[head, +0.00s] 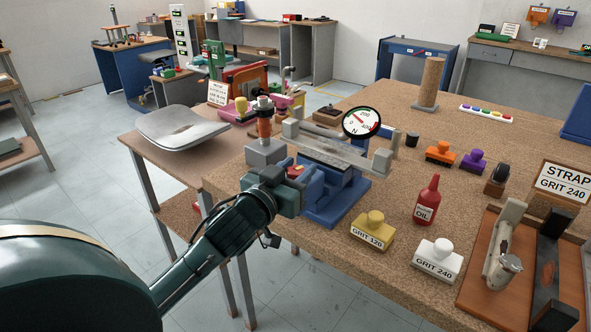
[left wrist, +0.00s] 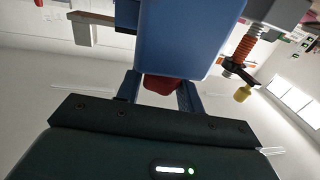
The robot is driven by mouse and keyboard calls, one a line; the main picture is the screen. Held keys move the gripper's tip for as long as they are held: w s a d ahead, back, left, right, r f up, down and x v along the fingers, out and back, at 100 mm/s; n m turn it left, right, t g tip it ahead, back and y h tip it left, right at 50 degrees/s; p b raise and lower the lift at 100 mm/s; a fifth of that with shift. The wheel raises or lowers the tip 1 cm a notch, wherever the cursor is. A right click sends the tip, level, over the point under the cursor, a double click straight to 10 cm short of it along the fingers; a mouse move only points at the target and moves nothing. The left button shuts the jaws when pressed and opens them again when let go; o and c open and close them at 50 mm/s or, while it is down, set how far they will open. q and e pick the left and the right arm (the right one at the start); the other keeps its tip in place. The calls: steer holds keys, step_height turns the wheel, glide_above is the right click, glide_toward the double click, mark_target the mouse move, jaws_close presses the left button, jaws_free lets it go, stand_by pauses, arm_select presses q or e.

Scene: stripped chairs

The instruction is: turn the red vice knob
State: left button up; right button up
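The blue vice (head: 335,196) stands at the near left edge of the cork-topped bench, a pale bar clamped across its top. My left gripper (head: 289,185) reaches in from the lower left to the vice's left end. In the left wrist view the red vice knob (left wrist: 161,84) sits under the blue vice body (left wrist: 185,35), between the two fingers of my left gripper (left wrist: 160,95). The fingers appear to press on both its sides. The gripper hides most of the knob in the head view. My right gripper is not in view.
A round dial (head: 361,123) stands behind the vice. A yellow grit block (head: 372,232), a red oil bottle (head: 427,202) and a white grit block (head: 437,260) stand to its right. A grey chair seat (head: 182,127) lies on the lower table at left.

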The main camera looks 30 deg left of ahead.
arm_select(q)
steer(key=c, duration=0.5)
steer(key=shift+r+m+h+p, duration=0.15)
steer(key=shift+m+h+p, duration=0.55)
steer(key=shift+h+p, duration=0.3)
steer(key=shift+c, duration=0.2)
steer(key=shift+m+h, duration=0.3)
steer(key=shift+h, duration=0.3)
steer(key=shift+m+h+p, duration=0.5)
steer(key=shift+h+p, duration=0.05)
steer(key=shift+h, duration=0.25)
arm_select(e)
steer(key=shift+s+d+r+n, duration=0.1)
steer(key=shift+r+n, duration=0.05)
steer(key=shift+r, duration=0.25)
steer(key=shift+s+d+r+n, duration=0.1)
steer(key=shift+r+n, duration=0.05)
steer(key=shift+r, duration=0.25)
arm_select(q)
steer(key=o, duration=1)
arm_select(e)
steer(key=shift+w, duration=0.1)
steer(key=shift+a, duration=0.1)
arm_select(q)
steer(key=shift+s, duration=0.1)
